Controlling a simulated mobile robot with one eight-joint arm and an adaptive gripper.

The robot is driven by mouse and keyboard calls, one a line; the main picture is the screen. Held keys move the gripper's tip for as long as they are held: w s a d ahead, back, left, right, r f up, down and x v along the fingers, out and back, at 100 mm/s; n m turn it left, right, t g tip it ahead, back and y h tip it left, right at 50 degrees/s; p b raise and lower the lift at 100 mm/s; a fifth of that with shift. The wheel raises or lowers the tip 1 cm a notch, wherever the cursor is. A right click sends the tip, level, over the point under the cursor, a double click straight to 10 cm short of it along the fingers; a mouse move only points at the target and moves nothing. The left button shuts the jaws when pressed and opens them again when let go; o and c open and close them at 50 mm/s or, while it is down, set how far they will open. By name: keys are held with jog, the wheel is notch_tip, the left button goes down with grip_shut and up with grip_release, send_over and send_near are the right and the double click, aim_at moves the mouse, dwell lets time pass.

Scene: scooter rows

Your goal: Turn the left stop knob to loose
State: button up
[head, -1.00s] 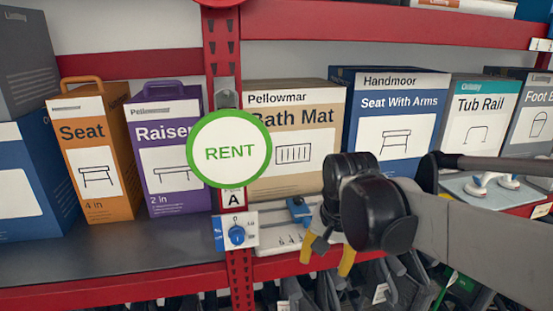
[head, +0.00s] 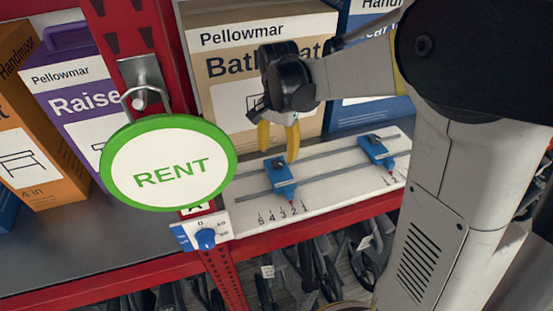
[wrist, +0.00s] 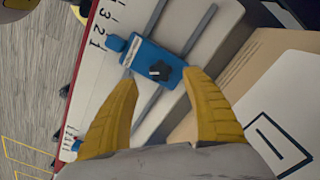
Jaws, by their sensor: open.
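The left stop (head: 284,188) is a blue block with a red pointer on a white two-rail gauge, near the low end of a 5-to-1 scale. Its dark lobed knob (wrist: 162,73) shows in the wrist view on the blue block, with a small light mark. My gripper (head: 278,152) is over the left stop with its yellow fingers pointing down, open and empty. In the wrist view my fingers (wrist: 162,80) are spread either side of the knob's line, with no contact visible. The right stop (head: 376,150) is a similar blue block further right.
The white gauge board (head: 250,218) lies along the red shelf edge (head: 300,232). A round green-and-white RENT sign (head: 168,165) hangs at the left, above a blue dial (head: 205,238). The Bath Mat box (head: 235,60) stands close behind my gripper.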

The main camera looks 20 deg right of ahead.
aim_at(278, 162)
jog(key=shift+w+f+b, duration=0.1)
jog(key=shift+f+b, duration=0.2)
jog(key=shift+f, duration=2.1)
jog(key=c, duration=1.2)
